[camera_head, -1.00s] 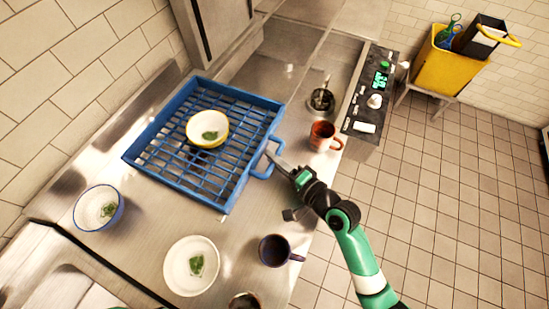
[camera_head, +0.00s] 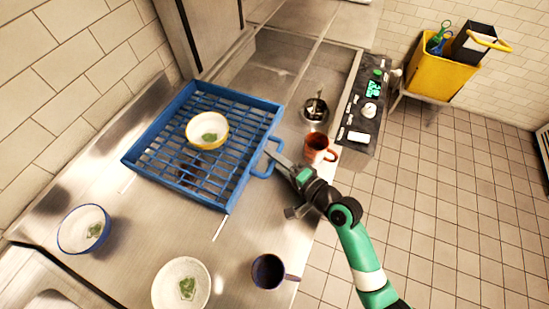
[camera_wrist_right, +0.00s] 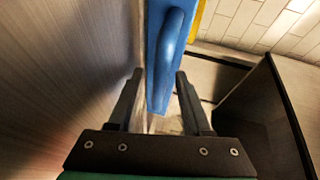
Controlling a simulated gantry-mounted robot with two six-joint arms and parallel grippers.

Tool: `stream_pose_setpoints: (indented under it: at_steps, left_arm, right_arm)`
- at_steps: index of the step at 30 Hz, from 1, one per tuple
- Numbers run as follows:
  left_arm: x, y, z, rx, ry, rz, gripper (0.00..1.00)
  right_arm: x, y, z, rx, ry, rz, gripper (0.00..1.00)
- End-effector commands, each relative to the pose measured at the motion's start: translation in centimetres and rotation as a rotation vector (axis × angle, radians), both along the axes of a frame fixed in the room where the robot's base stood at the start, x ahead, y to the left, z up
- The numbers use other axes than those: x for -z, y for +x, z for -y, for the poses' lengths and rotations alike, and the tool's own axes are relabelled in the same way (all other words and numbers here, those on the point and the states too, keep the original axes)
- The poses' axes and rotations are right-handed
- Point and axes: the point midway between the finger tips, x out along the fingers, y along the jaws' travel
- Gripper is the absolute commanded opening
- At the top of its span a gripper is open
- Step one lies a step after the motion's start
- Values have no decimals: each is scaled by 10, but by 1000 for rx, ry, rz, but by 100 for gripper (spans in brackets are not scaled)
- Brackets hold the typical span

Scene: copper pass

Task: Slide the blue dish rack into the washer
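The blue dish rack (camera_head: 160,122) lies flat on the steel counter, with a yellow-rimmed bowl (camera_head: 207,130) in it. My right gripper (camera_head: 275,157) is at the handle on the rack's right side. In the right wrist view the blue handle (camera_wrist_right: 170,60) lies between my right fingertips (camera_wrist_right: 160,75), which close in on both sides of it. The steel washer (camera_head: 285,65) stands beyond the rack at the top, with its upright housing (camera_head: 200,35) at the upper left and a dark control panel (camera_head: 365,110) on the right. My left gripper is not in view.
An orange-brown mug (camera_head: 317,148) stands close to the right of the rack handle, with a small metal pot (camera_head: 315,110) behind it. A blue-rimmed bowl (camera_head: 83,228), a white bowl (camera_head: 181,284) and a dark mug (camera_head: 268,271) stand nearer. A yellow bin (camera_head: 438,75) stands beyond the floor.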

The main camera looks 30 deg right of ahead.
Motion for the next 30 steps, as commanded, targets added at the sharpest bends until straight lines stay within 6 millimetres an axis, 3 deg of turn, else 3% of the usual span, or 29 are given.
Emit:
stream_pose_setpoints:
  at_steps: [8, 21, 30]
  left_arm:
    - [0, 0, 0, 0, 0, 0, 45]
    - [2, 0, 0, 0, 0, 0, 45]
    - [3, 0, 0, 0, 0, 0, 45]
  right_arm:
    - [-1, -7, 3, 0, 1, -1, 50]
    - [-17, -93, 31, 4, 0, -1, 50]
    - [-22, -109, 35, 0, 0, 0, 50]
